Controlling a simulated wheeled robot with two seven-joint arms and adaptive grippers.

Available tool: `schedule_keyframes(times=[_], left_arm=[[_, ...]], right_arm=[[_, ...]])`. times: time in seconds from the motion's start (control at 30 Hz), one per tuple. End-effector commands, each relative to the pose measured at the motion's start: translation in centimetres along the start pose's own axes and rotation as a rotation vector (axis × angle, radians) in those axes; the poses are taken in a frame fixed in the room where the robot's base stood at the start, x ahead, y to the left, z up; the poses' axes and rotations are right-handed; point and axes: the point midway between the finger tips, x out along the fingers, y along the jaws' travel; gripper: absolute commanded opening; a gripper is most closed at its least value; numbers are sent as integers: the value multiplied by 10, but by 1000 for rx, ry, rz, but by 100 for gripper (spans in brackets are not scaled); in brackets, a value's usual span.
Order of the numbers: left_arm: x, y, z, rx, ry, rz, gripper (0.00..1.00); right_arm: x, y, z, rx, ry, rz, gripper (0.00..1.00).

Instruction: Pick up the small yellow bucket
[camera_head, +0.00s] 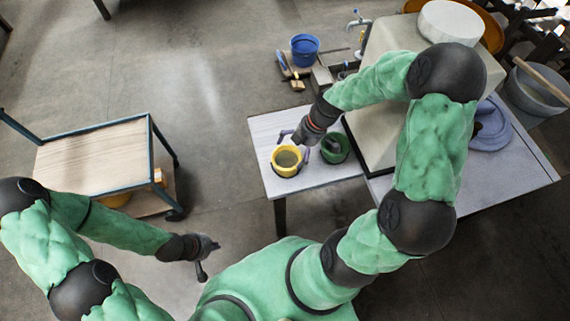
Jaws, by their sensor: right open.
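The small yellow bucket (286,165) stands upright near the left end of the white table, with some greyish content inside. My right gripper (295,147) is open at the bucket's far rim, with its dark fingers spread. From this view I cannot tell whether a finger touches the rim. My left gripper (208,260) hangs low over the floor at the lower left, away from the bucket. Its fingers are small and dark, and I cannot tell how far apart they are.
A green bucket (335,149) stands close to the right of the yellow one. A blue bucket (304,49) and tools stand farther back. A wooden-topped cart (95,155) is at the left, with open floor between it and the table.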

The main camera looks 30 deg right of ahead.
Motion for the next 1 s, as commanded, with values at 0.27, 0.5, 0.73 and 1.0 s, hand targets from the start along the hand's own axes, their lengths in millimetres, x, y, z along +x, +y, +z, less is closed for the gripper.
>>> schedule_keyframes(times=[0.27,0.5,0.73,1.0], left_arm=[[6,-2,-1,0,1,0,0],[13,-5,-1,0,1,0,0],[13,-5,-1,0,1,0,0],[13,-5,-1,0,1,0,0]], right_arm=[[22,0,-4,-2,0,-2,100],[53,1,-8,0,0,-1,100],[58,1,-9,0,-1,2,100],[58,1,-9,0,-1,1,55]])
